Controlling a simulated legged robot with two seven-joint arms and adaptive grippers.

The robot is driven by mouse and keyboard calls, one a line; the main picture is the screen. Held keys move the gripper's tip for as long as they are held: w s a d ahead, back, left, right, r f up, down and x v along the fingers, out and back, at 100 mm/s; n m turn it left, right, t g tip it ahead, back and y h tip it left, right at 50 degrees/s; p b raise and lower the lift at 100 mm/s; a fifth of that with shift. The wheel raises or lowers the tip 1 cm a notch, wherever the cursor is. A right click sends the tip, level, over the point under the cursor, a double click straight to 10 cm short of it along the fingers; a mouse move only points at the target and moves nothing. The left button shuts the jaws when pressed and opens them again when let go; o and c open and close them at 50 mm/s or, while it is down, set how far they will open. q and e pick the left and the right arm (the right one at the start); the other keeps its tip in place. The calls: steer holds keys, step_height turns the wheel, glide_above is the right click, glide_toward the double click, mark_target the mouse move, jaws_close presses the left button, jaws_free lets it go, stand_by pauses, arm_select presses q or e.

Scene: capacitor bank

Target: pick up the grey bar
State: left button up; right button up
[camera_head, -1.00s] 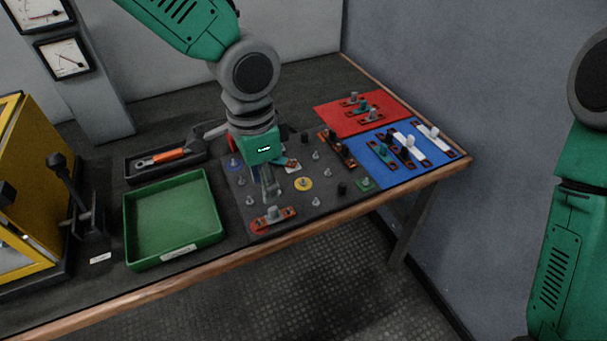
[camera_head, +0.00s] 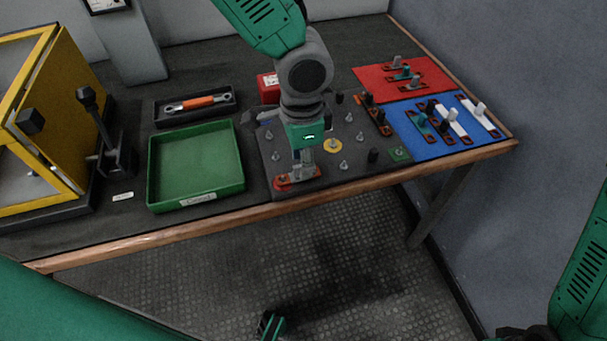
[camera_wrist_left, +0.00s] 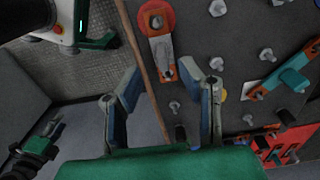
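The grey bar (camera_wrist_left: 161,50) has orange ends and lies on the dark board beside its front edge, with a red disc (camera_wrist_left: 156,16) at one end. In the head view the bar (camera_head: 305,174) is partly hidden by my left gripper (camera_head: 304,165), which points down over it. In the wrist view my left gripper (camera_wrist_left: 170,70) has its two fingers spread apart, with the bar's near end showing between and beyond them. Nothing is held. I cannot tell the fingers' height above the bar. A green and dark part of mine shows at the lower left of the wrist view.
Several metal studs surround the bar on the board (camera_head: 330,178). A green tray (camera_head: 152,180) stands to the left, with a wrench holder (camera_head: 160,115) behind it. Red (camera_head: 372,82) and blue (camera_head: 420,147) mats with other bars lie to the right. A teal bar (camera_wrist_left: 292,78) is near.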

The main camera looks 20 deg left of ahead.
mark_target(295, 167)
arm_select(q)
steer(key=shift+a+f, duration=0.3)
steer(key=shift+f, duration=0.35)
steer(key=shift+a+f, duration=0.25)
steer(key=shift+f, duration=0.35)
steer(key=shift+a+f, duration=0.1)
steer(key=shift+a, duration=0.15)
steer(key=shift+d, duration=0.3)
steer(key=c, duration=0.6)
steer(key=shift+d, duration=0.25)
jaws_close()
steer(key=shift+d, duration=0.15)
steer(key=shift+a+r, duration=0.2)
steer(key=shift+a, duration=0.05)
step_height(295, 167, up, 9)
steer(key=shift+f+p, duration=0.15)
steer(key=shift+p, duration=0.85)
steer(key=shift+d+r, duration=0.15)
steer(key=shift+r, duration=0.4)
arm_select(e)
steer(key=shift+a+r, duration=0.2)
steer(key=shift+r, duration=0.3)
steer(key=shift+a+r, duration=0.15)
steer(key=shift+r, duration=0.3)
